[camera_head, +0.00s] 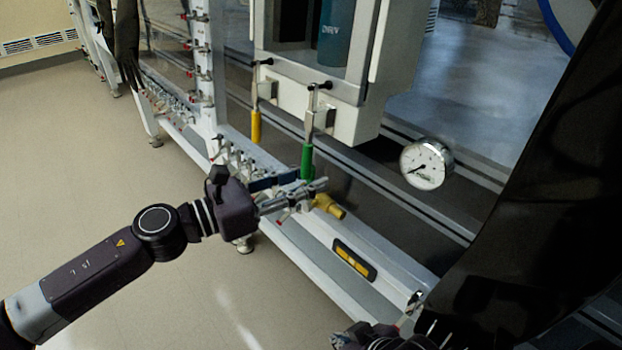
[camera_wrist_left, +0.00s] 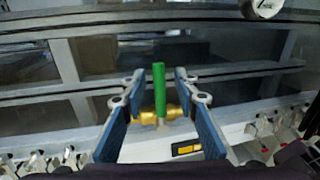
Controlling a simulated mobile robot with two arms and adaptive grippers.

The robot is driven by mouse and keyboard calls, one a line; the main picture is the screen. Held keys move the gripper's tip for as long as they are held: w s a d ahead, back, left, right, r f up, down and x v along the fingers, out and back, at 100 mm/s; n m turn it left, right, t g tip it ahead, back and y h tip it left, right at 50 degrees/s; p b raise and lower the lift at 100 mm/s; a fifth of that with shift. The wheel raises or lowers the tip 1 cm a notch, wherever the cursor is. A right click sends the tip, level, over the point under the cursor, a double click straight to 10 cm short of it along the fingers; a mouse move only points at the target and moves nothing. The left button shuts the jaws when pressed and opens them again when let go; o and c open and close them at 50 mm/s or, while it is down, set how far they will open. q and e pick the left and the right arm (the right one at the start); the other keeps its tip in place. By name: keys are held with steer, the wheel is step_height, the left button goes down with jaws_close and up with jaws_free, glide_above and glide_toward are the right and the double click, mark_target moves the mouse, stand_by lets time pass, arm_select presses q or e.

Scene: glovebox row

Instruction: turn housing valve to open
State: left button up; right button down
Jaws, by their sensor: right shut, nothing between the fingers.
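The housing valve has a brass body (camera_head: 328,206) on the pale ledge low at the front, and a green handle (camera_head: 307,160). In the left wrist view the green handle (camera_wrist_left: 159,88) stands upright above the brass body (camera_wrist_left: 160,112). My left gripper (camera_head: 308,192) is at the valve in the head view and hides part of it. In the left wrist view its blue-padded fingers (camera_wrist_left: 159,105) are apart, with the handle between them and gaps on both sides. My right gripper (camera_head: 382,338) is shut and empty at the bottom edge, partly cut off.
A round gauge (camera_head: 426,164) is right of the valve. A yellow-handled lever (camera_head: 255,124) hangs from the white housing (camera_head: 345,118). A yellow-and-black label (camera_head: 354,260) is on the ledge. Several small fittings (camera_wrist_left: 45,160) line the ledge. Open floor (camera_head: 90,170) lies at left.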

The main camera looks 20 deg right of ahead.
arm_select(q)
steer(key=shift+w+d, duration=0.1)
steer(key=shift+d, duration=0.4)
steer(key=shift+c, duration=0.3)
jaws_close()
